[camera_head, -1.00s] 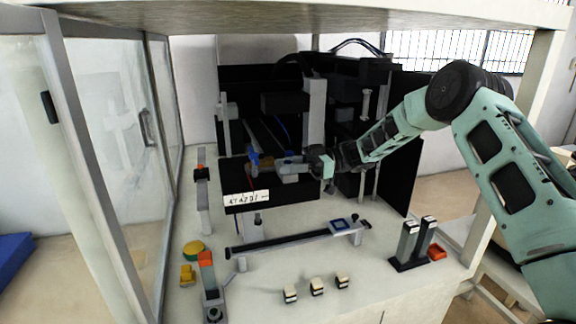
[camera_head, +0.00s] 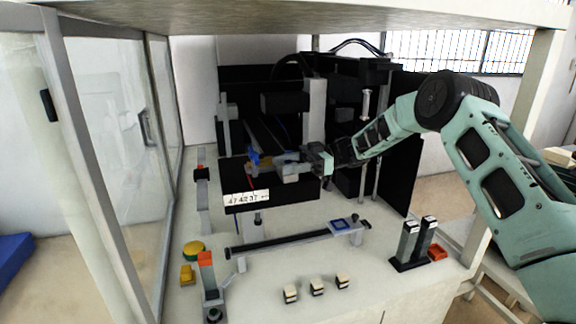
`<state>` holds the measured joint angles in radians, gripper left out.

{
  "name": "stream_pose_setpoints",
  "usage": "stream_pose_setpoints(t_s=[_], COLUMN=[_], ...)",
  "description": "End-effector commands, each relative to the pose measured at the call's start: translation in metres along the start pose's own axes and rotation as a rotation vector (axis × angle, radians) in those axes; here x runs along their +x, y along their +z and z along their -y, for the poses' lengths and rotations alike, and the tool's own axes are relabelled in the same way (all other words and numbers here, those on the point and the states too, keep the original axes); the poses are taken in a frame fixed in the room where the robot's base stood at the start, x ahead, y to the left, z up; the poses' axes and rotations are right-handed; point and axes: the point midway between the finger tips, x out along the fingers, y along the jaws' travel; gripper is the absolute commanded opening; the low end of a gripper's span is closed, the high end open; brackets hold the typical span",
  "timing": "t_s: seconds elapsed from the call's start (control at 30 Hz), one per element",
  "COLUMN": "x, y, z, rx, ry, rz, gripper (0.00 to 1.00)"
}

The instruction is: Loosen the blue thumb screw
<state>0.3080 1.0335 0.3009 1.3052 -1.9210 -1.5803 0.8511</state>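A small blue part (camera_head: 254,159), which looks like the blue thumb screw, sits at the top front left of the black machine block, above a white label (camera_head: 246,198). My gripper (camera_head: 279,165) reaches in from the right, with its grey fingers pointing left toward the blue part. The fingertips are very close to the blue part or touching it; I cannot tell which. The fingers are too small and overlap too much to show whether they are open or shut.
A black rail (camera_head: 285,242) with a blue-topped block (camera_head: 339,225) crosses the bench in front. Several small blocks (camera_head: 316,287) lie near the front edge. A yellow button (camera_head: 193,250) is at left, and a black stand (camera_head: 409,262) is at right. A glass door (camera_head: 110,140) borders the left.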

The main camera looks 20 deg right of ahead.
Motion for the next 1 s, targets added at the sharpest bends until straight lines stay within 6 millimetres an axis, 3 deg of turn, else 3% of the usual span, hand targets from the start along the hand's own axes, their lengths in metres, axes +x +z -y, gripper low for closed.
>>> stream_pose_setpoints(t_s=[0.23, 0.37, 0.8, 1.0], x=[-0.003, -0.018, -0.118, -0.154], y=[0.002, 0.003, 0.004, 0.003], z=[0.000, -0.001, 0.000, 0.000], rx=[0.001, 0.000, -0.001, 0.000], ry=[0.001, 0.003, 0.003, 0.002], rz=[0.002, 0.002, 0.003, 0.002], gripper=[0.49, 0.49, 0.49, 0.49])
